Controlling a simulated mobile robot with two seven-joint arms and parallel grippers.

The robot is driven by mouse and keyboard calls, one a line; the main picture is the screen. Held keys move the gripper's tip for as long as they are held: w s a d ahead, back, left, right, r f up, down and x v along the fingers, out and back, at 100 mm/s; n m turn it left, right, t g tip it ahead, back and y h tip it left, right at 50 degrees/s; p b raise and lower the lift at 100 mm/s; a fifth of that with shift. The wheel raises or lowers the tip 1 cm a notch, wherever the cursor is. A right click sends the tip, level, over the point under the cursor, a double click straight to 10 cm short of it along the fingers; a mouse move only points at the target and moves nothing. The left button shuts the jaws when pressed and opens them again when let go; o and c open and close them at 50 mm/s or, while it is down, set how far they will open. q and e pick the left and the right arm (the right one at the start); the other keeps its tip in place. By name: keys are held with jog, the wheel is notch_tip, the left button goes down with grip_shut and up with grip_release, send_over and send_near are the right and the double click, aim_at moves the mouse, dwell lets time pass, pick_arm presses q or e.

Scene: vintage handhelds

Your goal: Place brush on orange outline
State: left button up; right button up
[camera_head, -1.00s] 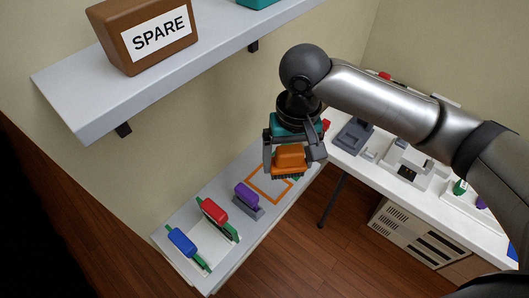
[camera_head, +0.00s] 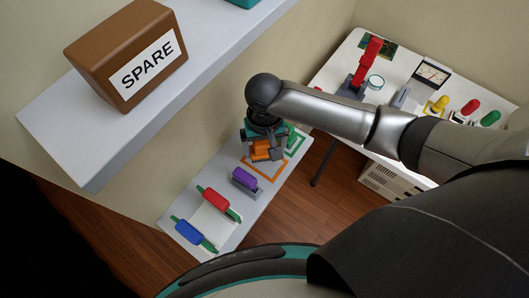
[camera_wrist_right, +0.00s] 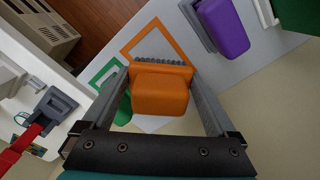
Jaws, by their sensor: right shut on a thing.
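The orange brush (camera_head: 262,152) has an orange handle and dark bristles. My right gripper (camera_head: 262,156) is shut on it. In the right wrist view the orange brush (camera_wrist_right: 160,90) sits between the two fingers, bristles toward the outline. The orange outline (camera_head: 262,176) is a square drawn on the grey low shelf. In the right wrist view, the outline (camera_wrist_right: 180,42) shows just beyond the brush. The brush appears over or near the outline's far part; I cannot tell whether it touches the shelf. My left gripper is not in view.
A purple brush (camera_head: 245,178) stands in a grey holder beside the outline. A green outline (camera_head: 297,141) is behind. The upper shelf with a brown SPARE box (camera_head: 125,55) overhangs at left. A white bench (camera_head: 335,75) stands at right.

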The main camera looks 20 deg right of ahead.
aim_at(265, 155)
notch_tip(265, 155, down, 3)
jog(key=shift+f+b, duration=0.2)
jog(key=shift+b, duration=0.15)
jog(key=shift+f, duration=0.1)
jog(key=o, duration=1.4)
notch_tip(265, 155, up, 12)
jog(key=shift+r+p, duration=0.2)
jog(key=shift+p, duration=1.05)
